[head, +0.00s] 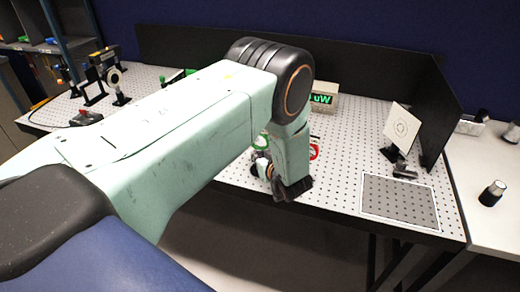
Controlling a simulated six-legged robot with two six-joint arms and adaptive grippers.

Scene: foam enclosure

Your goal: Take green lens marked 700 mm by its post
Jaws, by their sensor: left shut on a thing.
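My left arm reaches across the view from the left and bends down at the perforated optical table (340,165). My left gripper (268,172) is low over the table near its front edge, and my own wrist partly covers it. A green-rimmed lens (260,142) shows just behind and left of the wrist. The gripper is shut at the lower part of this lens, where its post is. The post itself is mostly hidden, and I cannot read any 700 mm mark. My right gripper is not in view.
A white card with a ring target (401,126) stands at the right, behind a grey mat (400,201). A box with a green display (322,99) stands at the back. Black panels (395,80) edge the table. Several optics mounts (117,82) stand at the left.

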